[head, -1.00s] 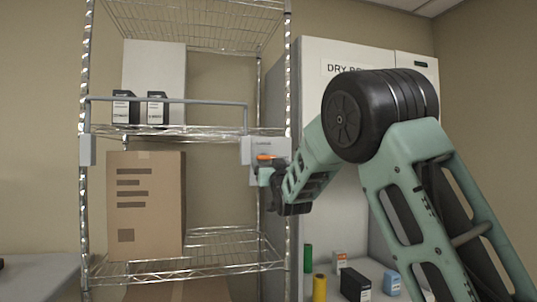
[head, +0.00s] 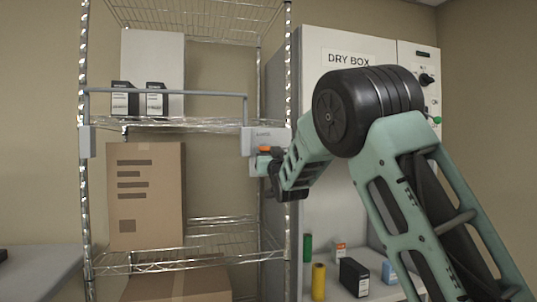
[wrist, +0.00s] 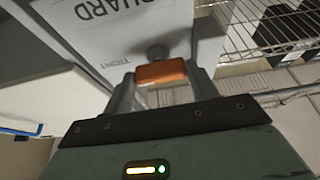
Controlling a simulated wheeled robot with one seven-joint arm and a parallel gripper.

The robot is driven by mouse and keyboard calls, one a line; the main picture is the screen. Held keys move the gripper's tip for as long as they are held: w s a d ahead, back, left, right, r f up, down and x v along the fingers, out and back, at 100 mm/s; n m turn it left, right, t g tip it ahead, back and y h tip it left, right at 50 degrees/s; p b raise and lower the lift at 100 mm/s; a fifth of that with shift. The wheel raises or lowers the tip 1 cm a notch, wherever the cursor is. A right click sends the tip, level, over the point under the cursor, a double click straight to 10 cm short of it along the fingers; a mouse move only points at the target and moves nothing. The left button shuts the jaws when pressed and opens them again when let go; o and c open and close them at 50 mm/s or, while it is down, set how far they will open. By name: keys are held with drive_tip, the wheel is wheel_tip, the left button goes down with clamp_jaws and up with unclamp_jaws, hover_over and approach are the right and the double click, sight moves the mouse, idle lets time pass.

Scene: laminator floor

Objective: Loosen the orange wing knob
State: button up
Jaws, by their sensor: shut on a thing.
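The orange wing knob (wrist: 161,72) sits on a short dark stem against a pale plate (wrist: 118,35) with printed lettering in the wrist view. My gripper (wrist: 163,80) is shut on the knob, with one finger at each end of it. In the head view the knob (head: 265,149) shows as a small orange patch at the grey bracket (head: 262,135) on the shelf's right post. My gripper (head: 272,166) reaches it from the right and hides part of it.
A grey guard bar (head: 180,92) crosses the wire shelf in front of two black-and-white boxes (head: 156,100). A cardboard box (head: 150,195) stands on the shelf below. The dry box cabinet (head: 320,120) is behind my arm, with small bottles and boxes at its foot.

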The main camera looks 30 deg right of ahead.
drive_tip(key=shift+f+b, duration=0.15)
drive_tip(key=shift+b, duration=0.15)
drive_tip(key=shift+s+d+r+n+g+y+b, duration=0.15)
drive_tip(key=shift+n+g+y+b, duration=0.85)
drive_tip(key=shift+n, duration=2.65)
drive_tip(key=shift+w+d+r+n+g+y+b, duration=0.25)
drive_tip(key=shift+n+y, duration=1.4)
drive_tip(key=shift+n, duration=2.05)
drive_tip(key=shift+s+d+r+n+g+y+b, duration=0.2)
drive_tip(key=shift+n+g+y, duration=0.8)
drive_tip(key=shift+n, duration=2.65)
drive_tip(key=shift+a+t+y, duration=0.2)
drive_tip(key=shift+t+y, duration=0.15)
drive_tip(key=shift+o, duration=0.2)
drive_tip(key=o, duration=1)
drive_tip(key=shift+c, duration=0.2)
